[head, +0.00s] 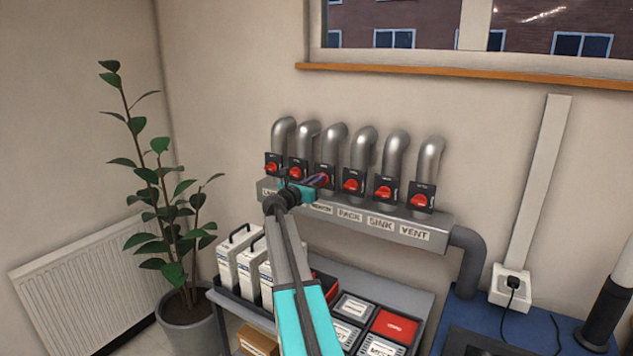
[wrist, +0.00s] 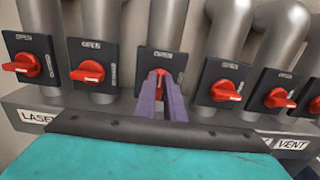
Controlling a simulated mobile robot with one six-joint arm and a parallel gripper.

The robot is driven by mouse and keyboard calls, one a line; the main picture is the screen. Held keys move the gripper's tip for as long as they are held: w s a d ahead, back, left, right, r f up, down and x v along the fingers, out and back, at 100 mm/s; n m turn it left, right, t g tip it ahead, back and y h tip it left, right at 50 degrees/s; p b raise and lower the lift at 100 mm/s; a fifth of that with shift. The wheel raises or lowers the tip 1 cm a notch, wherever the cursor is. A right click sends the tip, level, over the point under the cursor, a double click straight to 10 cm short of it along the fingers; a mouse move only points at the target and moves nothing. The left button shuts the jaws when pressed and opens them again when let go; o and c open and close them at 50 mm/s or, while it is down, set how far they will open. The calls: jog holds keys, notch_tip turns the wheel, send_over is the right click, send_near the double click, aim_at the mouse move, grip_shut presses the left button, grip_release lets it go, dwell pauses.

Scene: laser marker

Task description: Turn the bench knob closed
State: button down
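Six red knobs on black plates sit in a row below steel pipes. The third from the left, taken as the bench knob, shows in the wrist view (wrist: 161,73) between the fingertips of my gripper (wrist: 161,82). Its label is mostly hidden by my arm. The visible part of this knob points upright, while its neighbours' handles lie roughly sideways. The purple fingers lie close on both sides of it and look closed on it. In the head view my gripper (head: 320,181) reaches the same plate and covers most of the knob.
Neighbouring knobs sit close on both sides, the rack knob (head: 352,186) to the right and another (head: 298,173) to the left. A grey labelled duct (head: 430,237) runs beneath. A cart with bins (head: 395,325) stands below, a plant (head: 180,240) at left.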

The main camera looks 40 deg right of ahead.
jog(key=shift+s+m+b, duration=0.1)
jog(key=shift+m+b, duration=0.2)
jog(key=shift+b, duration=0.15)
jog(key=m+b, duration=0.5)
jog(key=b, duration=0.1)
jog(key=s+m+b, duration=0.1)
jog(key=m+b, duration=0.5)
jog(key=b, duration=0.1)
jog(key=f+m+b, duration=0.1)
jog(key=m+b, duration=0.5)
jog(key=b, duration=0.1)
jog(key=shift+s+d+f, duration=0.1)
jog(key=shift+s+d, duration=0.05)
jog(key=shift+d, duration=0.1)
jog(key=shift+m, duration=0.3)
